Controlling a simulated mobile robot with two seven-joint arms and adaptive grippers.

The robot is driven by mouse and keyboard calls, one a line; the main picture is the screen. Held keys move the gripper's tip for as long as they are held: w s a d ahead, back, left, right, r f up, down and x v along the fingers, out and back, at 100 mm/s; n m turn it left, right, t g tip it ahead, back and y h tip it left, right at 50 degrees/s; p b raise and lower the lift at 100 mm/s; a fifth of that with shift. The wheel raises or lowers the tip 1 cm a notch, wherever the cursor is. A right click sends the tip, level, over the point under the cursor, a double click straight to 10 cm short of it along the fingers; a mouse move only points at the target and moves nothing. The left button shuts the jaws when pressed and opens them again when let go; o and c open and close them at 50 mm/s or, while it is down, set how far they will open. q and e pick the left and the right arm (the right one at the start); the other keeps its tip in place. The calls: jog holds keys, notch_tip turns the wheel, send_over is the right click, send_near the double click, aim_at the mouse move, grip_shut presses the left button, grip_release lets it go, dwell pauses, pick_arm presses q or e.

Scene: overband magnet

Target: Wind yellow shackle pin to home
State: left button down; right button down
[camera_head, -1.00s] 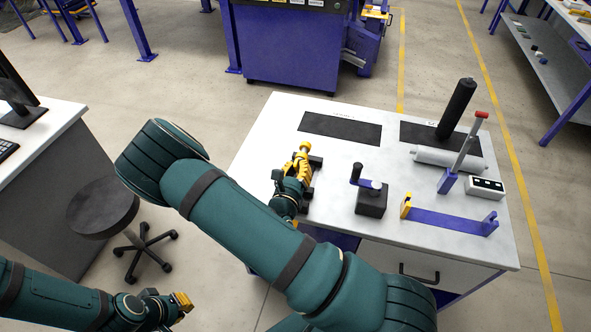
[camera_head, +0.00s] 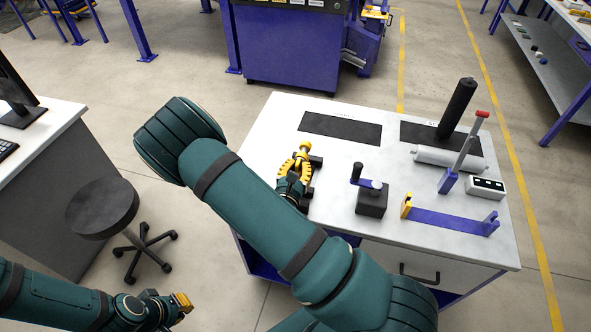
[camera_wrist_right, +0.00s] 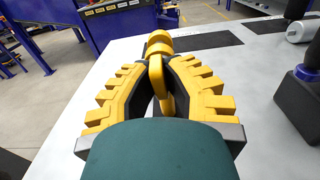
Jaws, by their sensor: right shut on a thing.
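The yellow shackle pin (camera_wrist_right: 157,70) stands out ahead of my right gripper in the right wrist view, with its rounded yellow end beyond the fingertips and a yellow loop between the fingers. My right gripper (camera_wrist_right: 158,62) is shut on it with its yellow ribbed fingers. In the head view the right gripper (camera_head: 297,165) is at the left part of the white bench, beside a black fixture (camera_head: 312,180); the hand hides part of it. My left gripper (camera_head: 182,302) is low at the left, away from the bench; its fingers are too small to read.
The white bench (camera_head: 270,130) also bears a black block with a crank (camera_head: 371,200), a blue bracket (camera_head: 445,221), a grey roller (camera_head: 447,159), a red-tipped lever (camera_head: 466,150), a control box (camera_head: 487,188) and a tall black cylinder (camera_head: 458,108). A stool (camera_head: 102,208) stands left.

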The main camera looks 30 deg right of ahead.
jog(key=m+b, duration=0.1)
jog(key=m, duration=0.1)
jog(key=shift+f+m, duration=0.15)
jog(key=shift+m, duration=0.25)
jog(key=shift+m+b, duration=0.3)
jog(key=shift+m, duration=0.7)
jog(key=shift+m+b, duration=0.75)
jog(key=shift+m, duration=0.45)
jog(key=shift+m+b, duration=0.7)
jog(key=shift+m, duration=0.5)
